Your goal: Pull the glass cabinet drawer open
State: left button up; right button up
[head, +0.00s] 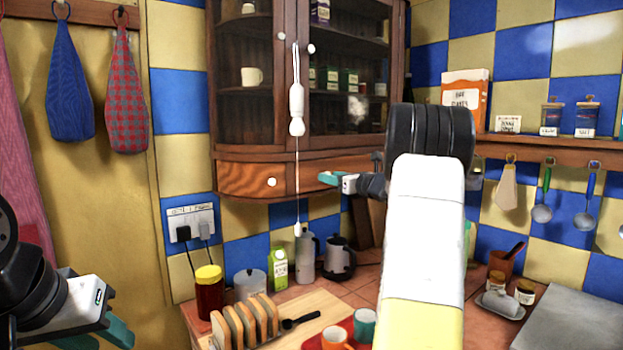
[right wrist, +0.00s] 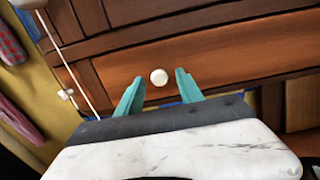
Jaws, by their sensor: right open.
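The glass cabinet (head: 225,110) hangs in the corner, with dark wood frames and glass doors. A drawer front with a white knob (head: 272,182) runs along its lower left part and looks shut. My right gripper (head: 325,179) is at the lower front of the cabinet, right of that knob. In the right wrist view its teal fingers (right wrist: 159,82) are open, with another round white knob (right wrist: 158,76) between the tips, on a brown wood front (right wrist: 225,62). I cannot tell whether they touch it. My left gripper (head: 100,318) is low at the left, partly cut off.
A white cord with a pull (head: 296,110) hangs in front of the cabinet. The counter below holds a toast rack (head: 245,325), a jar (head: 209,290), a green carton (head: 278,268) and mugs (head: 364,324). A shelf (head: 545,143) with hanging utensils is at the right.

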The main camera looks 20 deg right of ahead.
jog(key=shift+w, duration=0.1)
grip_shut()
dwell(1.4)
